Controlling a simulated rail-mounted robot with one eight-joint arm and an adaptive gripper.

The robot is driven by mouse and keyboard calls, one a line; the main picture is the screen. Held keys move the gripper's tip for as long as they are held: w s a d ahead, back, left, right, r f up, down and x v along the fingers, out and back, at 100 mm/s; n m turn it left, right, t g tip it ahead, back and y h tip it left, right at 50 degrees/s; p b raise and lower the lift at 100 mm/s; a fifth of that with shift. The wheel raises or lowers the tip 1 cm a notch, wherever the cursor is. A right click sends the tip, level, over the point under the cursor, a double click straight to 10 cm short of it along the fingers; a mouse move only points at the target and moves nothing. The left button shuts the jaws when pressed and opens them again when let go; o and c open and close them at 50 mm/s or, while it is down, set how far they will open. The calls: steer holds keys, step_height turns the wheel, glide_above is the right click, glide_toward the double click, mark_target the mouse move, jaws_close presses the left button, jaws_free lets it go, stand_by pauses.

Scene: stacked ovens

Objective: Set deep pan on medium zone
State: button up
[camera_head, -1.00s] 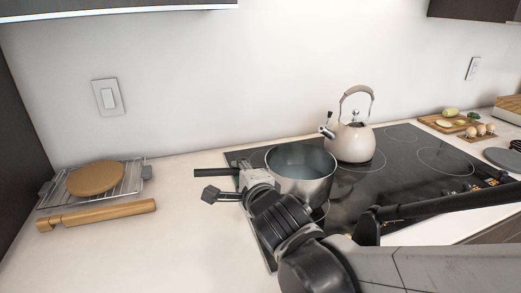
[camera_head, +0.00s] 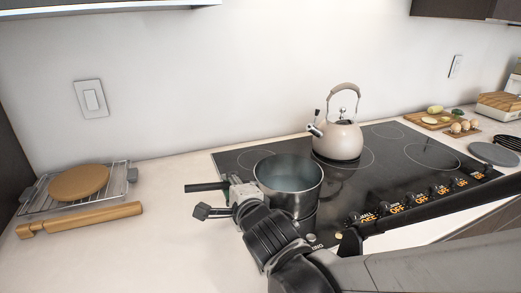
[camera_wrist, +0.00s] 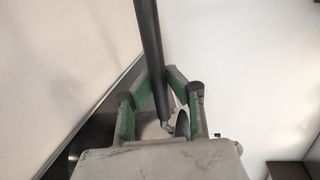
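The deep pan (camera_head: 290,200), a grey metal pot with an open top, is over the front left of the black glass cooktop (camera_head: 385,170). Its dark handle (camera_head: 203,187) points left. My gripper (camera_head: 227,190) is at the handle, left of the pan. In the wrist view the handle (camera_wrist: 150,50) runs between the green-padded fingers (camera_wrist: 160,88), which look closed on it. The pan's reflection shows below it, and it seems slightly above the glass. Ring-marked zones show at back left (camera_head: 255,158), back right (camera_head: 388,131) and right (camera_head: 432,156). The pan hides the glass beneath it.
A cream kettle (camera_head: 338,142) stands on a zone behind the pan, to its right. Knobs line the cooktop's front edge. At left are a wire rack (camera_head: 125,180) with a round board (camera_head: 78,182) and a rolling pin (camera_head: 85,218). Food boards (camera_head: 430,123) stand at right.

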steer(key=o, duration=0.3)
steer(key=shift+o, duration=0.2)
steer(key=shift+r, duration=0.15)
steer(key=p+v, duration=0.3)
steer(key=v, duration=0.9)
steer(key=shift+d, duration=0.1)
